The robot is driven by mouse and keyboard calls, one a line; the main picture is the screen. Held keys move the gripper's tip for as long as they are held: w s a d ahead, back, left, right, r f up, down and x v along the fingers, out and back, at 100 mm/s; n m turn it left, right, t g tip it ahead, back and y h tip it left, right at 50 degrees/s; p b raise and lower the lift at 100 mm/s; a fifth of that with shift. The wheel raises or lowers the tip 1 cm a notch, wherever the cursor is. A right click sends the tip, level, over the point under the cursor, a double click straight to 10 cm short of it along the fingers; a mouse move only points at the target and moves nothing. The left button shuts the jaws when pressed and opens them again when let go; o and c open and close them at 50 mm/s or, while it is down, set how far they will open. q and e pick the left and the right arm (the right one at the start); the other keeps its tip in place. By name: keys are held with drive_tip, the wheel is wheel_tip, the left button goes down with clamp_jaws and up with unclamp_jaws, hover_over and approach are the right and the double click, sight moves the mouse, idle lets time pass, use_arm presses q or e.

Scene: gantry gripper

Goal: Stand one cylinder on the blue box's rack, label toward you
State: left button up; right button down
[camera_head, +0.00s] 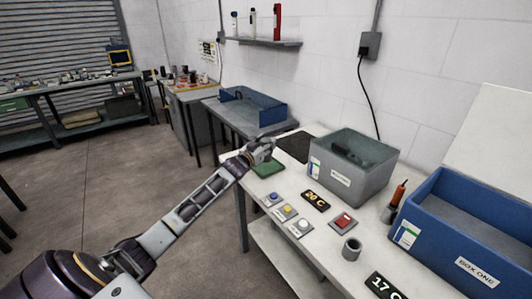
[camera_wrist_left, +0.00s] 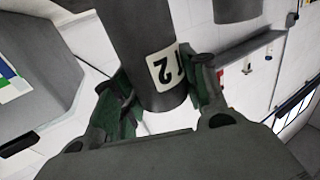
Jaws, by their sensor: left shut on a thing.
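My left gripper (camera_head: 264,150) is at the end of the arm, over or beside the green mat (camera_head: 267,169) on the white bench. In the left wrist view its green-padded fingers (camera_wrist_left: 163,80) are shut on a dark grey cylinder (camera_wrist_left: 135,35) from both sides. In the head view the held cylinder is too small to make out. A blue box marked BOX ONE (camera_head: 455,243) stands at the right. No rack can be made out in it. My right gripper is not in view.
A grey bin (camera_head: 345,181) stands behind several buttons on the bench. A short grey cylinder (camera_head: 351,250) stands near the front edge. An orange-handled tool (camera_head: 399,192) is upright beside BOX ONE. A blue tray (camera_head: 265,112) sits on the table behind.

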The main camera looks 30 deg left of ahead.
use_arm(q)
drive_tip(key=shift+f, duration=1.9)
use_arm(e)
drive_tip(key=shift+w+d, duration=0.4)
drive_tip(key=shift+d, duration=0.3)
use_arm(q)
drive_tip(key=shift+f, duration=0.1)
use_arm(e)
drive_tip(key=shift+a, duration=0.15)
